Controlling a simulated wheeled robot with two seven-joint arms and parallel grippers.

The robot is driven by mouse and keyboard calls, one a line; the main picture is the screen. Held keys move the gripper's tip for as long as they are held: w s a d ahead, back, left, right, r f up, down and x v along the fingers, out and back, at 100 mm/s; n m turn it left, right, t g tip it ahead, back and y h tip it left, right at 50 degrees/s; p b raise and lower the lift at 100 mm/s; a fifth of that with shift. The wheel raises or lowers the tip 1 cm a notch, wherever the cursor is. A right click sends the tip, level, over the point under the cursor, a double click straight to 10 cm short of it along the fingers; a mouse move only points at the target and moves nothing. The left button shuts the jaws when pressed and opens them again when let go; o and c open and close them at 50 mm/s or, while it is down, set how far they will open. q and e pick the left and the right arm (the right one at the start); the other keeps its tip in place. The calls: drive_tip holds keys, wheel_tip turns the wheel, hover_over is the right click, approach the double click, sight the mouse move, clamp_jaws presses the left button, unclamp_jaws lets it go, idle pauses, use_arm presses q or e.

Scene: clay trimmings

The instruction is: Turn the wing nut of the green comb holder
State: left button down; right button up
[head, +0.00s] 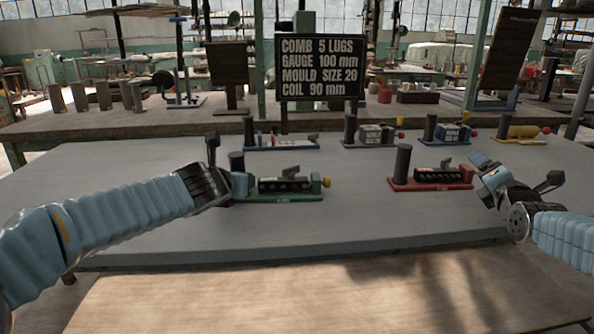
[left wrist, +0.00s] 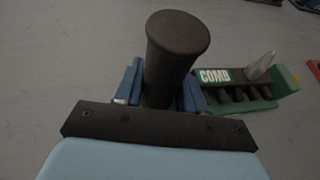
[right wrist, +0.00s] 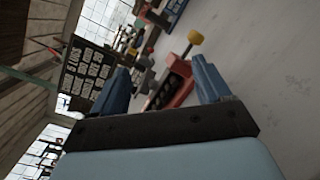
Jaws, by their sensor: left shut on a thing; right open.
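The green comb holder (head: 285,197) stands on the grey table, with a dark comb block, a yellow knob (head: 326,182) at its right end and a dark round post (head: 237,160) at its left. Its grey wing nut (head: 291,170) sits on top of the block. The left wrist view shows the wing nut (left wrist: 261,66) standing up beside the COMB label (left wrist: 215,76). My left gripper (head: 243,183) is shut on the post (left wrist: 172,60), one finger on each side. My right gripper (head: 482,165) is open and empty, right of the red holder.
A red holder (head: 432,186) with its own post stands to the right. Several more holders, among them blue ones (head: 450,134), line the table's back. A black sign (head: 319,68) reads "COMB 5 LUGS". The table's front half (head: 350,225) is clear.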

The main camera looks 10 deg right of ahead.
sight(292, 167)
drive_tip(key=a+n+y, duration=0.2)
drive_tip(key=a+n, duration=0.1)
drive_tip(key=a, duration=0.3)
drive_tip(key=w+a+n+y, duration=0.1)
drive_tip(key=a+n+y, duration=0.1)
drive_tip(key=a, duration=0.4)
drive_tip(key=a+n+y, duration=0.2)
drive_tip(key=a+n, duration=0.2)
drive_tip(key=a, duration=0.1)
drive_tip(key=shift+w+a+t+y, duration=0.3)
drive_tip(key=shift+a+t+y, duration=0.1)
drive_tip(key=s+a+n+g+y, duration=0.1)
drive_tip(key=a+n+y, duration=0.1)
drive_tip(key=a, duration=0.4)
drive_tip(key=s+a+n+y, duration=0.2)
drive_tip(key=a+n+y, duration=0.1)
drive_tip(key=a, duration=0.3)
drive_tip(key=s+a+n+g+y, duration=0.1)
drive_tip(key=a+n+y, duration=0.1)
drive_tip(key=a+n, duration=0.3)
drive_tip(key=shift+s+a+f+g, duration=0.25)
drive_tip(key=shift+a+g, duration=0.05)
drive_tip(key=shift+a, duration=0.1)
drive_tip(key=x, duration=1)
drive_tip(key=shift+w+a+r, duration=0.1)
drive_tip(key=shift+w+a, duration=0.05)
drive_tip(key=shift+a, duration=0.05)
drive_tip(key=shift+w+a, duration=0.25)
drive_tip(key=shift+w, duration=0.25)
